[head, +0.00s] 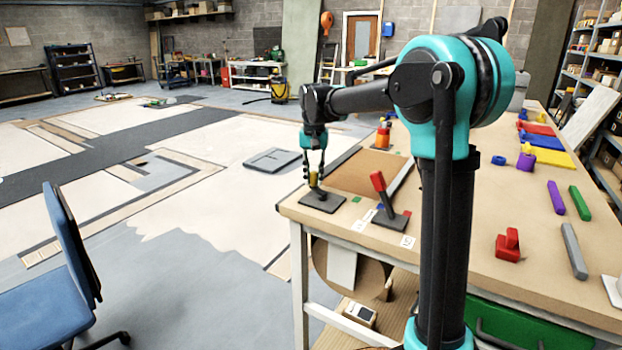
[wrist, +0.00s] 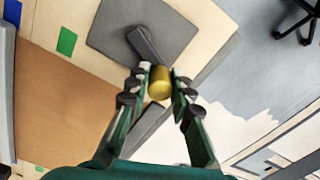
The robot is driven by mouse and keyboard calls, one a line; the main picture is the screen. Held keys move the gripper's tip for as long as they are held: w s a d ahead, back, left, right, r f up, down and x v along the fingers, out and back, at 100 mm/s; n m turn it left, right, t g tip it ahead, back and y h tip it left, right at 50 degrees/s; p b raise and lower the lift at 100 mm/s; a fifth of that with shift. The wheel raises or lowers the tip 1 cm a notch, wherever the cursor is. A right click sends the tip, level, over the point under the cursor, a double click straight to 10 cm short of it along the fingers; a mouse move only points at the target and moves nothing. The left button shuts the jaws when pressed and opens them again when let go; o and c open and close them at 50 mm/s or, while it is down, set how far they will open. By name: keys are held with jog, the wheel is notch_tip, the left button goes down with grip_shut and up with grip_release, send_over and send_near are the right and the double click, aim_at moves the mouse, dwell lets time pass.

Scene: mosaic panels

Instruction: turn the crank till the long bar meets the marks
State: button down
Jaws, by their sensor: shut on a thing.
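The crank has a dark square base plate (head: 322,203) near the front left corner of the workbench. Its grey arm (wrist: 147,42) and yellow knob (wrist: 160,83) show in the wrist view, and the knob also shows in the head view (head: 314,179). My gripper (wrist: 159,82) is shut on the knob, a finger on each side. A green square mark (wrist: 67,42) and a blue one (wrist: 12,12) lie flat beside the plate. I cannot tell for sure which part is the long bar; the grey crank arm runs from the plate to the knob.
A red-handled lever (head: 379,183) on a dark base stands right of the crank. A brown board (head: 368,172) lies behind it. Coloured blocks lie farther right on the workbench (head: 450,205). A blue chair (head: 45,255) stands on the floor at left.

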jog(key=m, duration=0.1)
jog(key=d+m, duration=0.1)
jog(key=m, duration=0.2)
jog(key=shift+w+d+m, duration=0.3)
jog(key=shift+w+d, duration=0.05)
jog(key=shift+w, duration=0.05)
jog(key=shift+d+m, duration=0.45)
jog(key=shift+m, duration=0.65)
jog(key=shift+d+m, duration=0.4)
jog(key=shift+m, duration=0.7)
jog(key=c, duration=1.3)
grip_release()
notch_tip(320, 180, up, 12)
